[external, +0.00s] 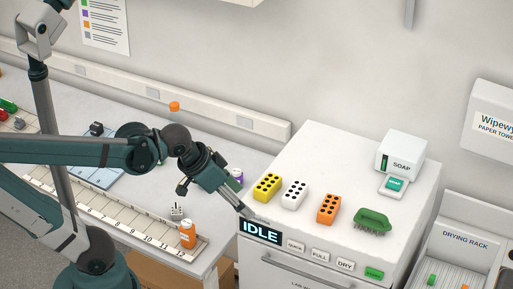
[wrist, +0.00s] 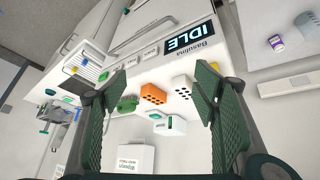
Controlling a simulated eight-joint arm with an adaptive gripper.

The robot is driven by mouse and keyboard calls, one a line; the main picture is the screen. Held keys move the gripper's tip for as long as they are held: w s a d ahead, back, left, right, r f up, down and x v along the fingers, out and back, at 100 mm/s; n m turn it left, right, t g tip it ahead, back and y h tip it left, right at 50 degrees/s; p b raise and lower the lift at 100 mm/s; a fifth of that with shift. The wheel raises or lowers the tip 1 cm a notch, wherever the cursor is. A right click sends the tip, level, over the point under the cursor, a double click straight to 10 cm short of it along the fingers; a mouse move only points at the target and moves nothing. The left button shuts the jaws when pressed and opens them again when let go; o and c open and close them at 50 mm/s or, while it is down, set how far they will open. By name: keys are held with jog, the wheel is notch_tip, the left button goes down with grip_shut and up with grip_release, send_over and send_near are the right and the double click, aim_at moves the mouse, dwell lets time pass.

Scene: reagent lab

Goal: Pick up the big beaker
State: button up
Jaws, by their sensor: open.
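On the washer top stand a yellow block (external: 267,187), a green brush (external: 373,221) and a soap dispenser (external: 401,155). A drying rack (external: 475,246) is at right. The left bench holds a numbered strip (external: 125,222), an orange bottle (external: 187,235) and a purple-marked bottle (external: 237,177).

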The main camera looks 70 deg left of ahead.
jog(key=w+a+f+n+g+b, duration=0.1)
jog(key=w+a+f+n, duration=0.25)
jog(key=a, duration=0.65)
jog(key=w+a+f+n+g, duration=0.2)
jog(key=w+a+n, duration=0.15)
jog(key=a, duration=0.55)
jog(key=w+a+f+n+g+b, duration=0.1)
jog(key=w+a+f+n, duration=0.3)
jog(key=a, duration=0.6)
jog(key=s+a+f+n+g, duration=0.1)
jog(key=s+a+f+n, duration=0.2)
jog(key=a+f, duration=0.2)
jog(key=s+a+f+n, duration=0.3)
jog(key=a+f, duration=0.3)
jog(key=a, duration=0.6)
jog(key=s+a+f+n+g+b, duration=0.1)
jog(key=s+a+f+n, duration=0.2)
jog(key=a+f, duration=0.3)
jog(key=a+n, duration=0.1)
jog(key=a, duration=0.2)
jog(key=shift+s+g+h, duration=0.3)
jog(key=shift+s, duration=0.05)
jog(key=shift+f, duration=0.1)
jog(key=shift+f, duration=1.2)
jog(key=shift+d+f+p, duration=0.1)
jog(key=shift+f+p, duration=0.3)
jog(key=shift+f, duration=2.2)
